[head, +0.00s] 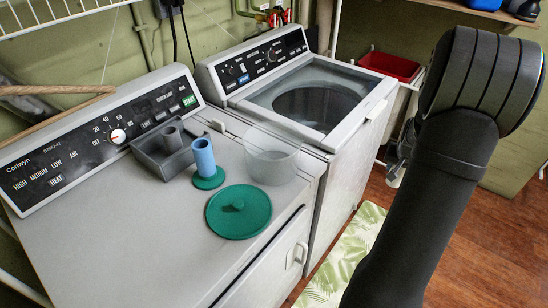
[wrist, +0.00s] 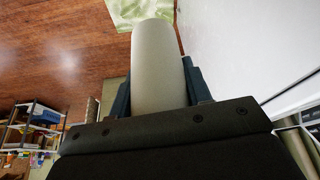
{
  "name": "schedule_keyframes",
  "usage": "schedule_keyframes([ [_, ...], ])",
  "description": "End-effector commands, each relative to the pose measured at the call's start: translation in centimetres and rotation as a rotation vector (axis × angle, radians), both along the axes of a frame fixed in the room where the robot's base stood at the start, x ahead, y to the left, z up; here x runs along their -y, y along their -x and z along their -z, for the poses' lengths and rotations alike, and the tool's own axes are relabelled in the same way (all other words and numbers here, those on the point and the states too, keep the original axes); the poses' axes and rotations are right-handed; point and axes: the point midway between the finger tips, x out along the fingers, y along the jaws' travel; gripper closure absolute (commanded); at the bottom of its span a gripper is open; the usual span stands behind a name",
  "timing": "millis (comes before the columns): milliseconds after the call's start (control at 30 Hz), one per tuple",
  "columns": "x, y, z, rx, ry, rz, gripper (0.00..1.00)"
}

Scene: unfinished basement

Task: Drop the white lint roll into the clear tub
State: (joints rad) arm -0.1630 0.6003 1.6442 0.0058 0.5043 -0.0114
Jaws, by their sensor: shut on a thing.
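The white lint roll (wrist: 158,62) is between the two fingers of my gripper (wrist: 159,88) in the wrist view, its far end sticking out past the fingertips. In the head view my gripper (head: 397,155) is mostly hidden behind my arm, right of the washer and over the floor; only a small pale part of the roll shows below it. The clear tub (head: 271,160) stands upright on the dryer's right edge, well left of my gripper. It looks empty.
On the dryer (head: 150,240) are a green lid (head: 239,211) with a knob, a blue roll (head: 203,155) on a green disc, and a grey tray (head: 150,160) holding a dark grey cylinder. The washer (head: 345,135) stands between the tub and my gripper. A red bin (head: 388,66) is behind.

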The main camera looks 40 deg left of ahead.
Motion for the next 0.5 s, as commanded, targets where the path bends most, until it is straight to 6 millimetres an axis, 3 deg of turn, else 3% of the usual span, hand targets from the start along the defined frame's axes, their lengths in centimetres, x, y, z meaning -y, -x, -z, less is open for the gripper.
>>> schedule_keyframes([
  [33, 1.6, 0.5, 0.9, -0.003, 0.0, 0.028, 0.78],
  [200, 5.3, 1.8, 3.0, -0.001, 0.0, 0.091, 0.78],
  [500, 8.9, 3.5, 5.1, 0.0, 0.0, 0.158, 0.78],
])
